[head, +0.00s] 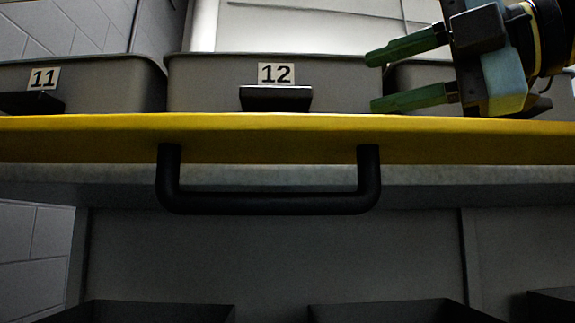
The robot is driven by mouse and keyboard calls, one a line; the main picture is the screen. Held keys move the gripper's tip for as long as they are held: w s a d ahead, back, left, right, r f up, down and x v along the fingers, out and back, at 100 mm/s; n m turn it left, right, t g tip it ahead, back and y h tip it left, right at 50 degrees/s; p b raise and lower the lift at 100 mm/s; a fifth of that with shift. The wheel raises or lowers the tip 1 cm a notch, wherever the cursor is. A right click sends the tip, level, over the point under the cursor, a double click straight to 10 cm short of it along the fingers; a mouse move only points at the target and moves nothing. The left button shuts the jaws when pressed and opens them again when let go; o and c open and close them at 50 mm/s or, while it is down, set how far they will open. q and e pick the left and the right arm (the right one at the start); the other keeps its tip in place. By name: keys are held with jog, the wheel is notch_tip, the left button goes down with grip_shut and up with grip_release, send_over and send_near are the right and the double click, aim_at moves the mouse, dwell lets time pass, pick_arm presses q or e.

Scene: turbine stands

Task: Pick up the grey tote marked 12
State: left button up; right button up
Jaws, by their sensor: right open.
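The grey tote marked 12 (210,85) stands on a yellow-edged shelf (280,140), in the upper middle of the head view. Its number label (276,74) is above a dark front handle (276,98). My right gripper (376,82) is at the upper right, with its green fingers apart and pointing left. My left gripper is out of view.
The grey tote marked 11 (100,85) stands to the left on the same shelf. Another grey tote (415,76) is to the right, partly hidden by my right gripper. A black bar handle (270,204) hangs below the shelf edge. Dark bins (150,312) show at the bottom.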

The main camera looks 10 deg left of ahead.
aim_at(306, 90)
jog(key=a, duration=0.2)
jog(key=a+p, duration=0.1)
jog(key=a, duration=0.2)
jog(key=shift+w+a+r+p, duration=0.2)
jog(key=shift+a+r+p, duration=0.05)
jog(key=shift+a+p, duration=0.15)
jog(key=p+x, duration=0.1)
jog(key=x, duration=0.1)
jog(key=p+x, duration=0.1)
jog(key=x, duration=0.1)
jog(key=p+x, duration=0.1)
jog(key=x, duration=0.1)
jog(key=shift+w+a+r, duration=0.15)
jog(key=shift+w+r, duration=0.05)
jog(key=shift+w, duration=0.15)
jog(key=shift+w+a, duration=0.15)
jog(key=shift+a, duration=0.2)
jog(key=shift+f, duration=0.1)
grip_shut()
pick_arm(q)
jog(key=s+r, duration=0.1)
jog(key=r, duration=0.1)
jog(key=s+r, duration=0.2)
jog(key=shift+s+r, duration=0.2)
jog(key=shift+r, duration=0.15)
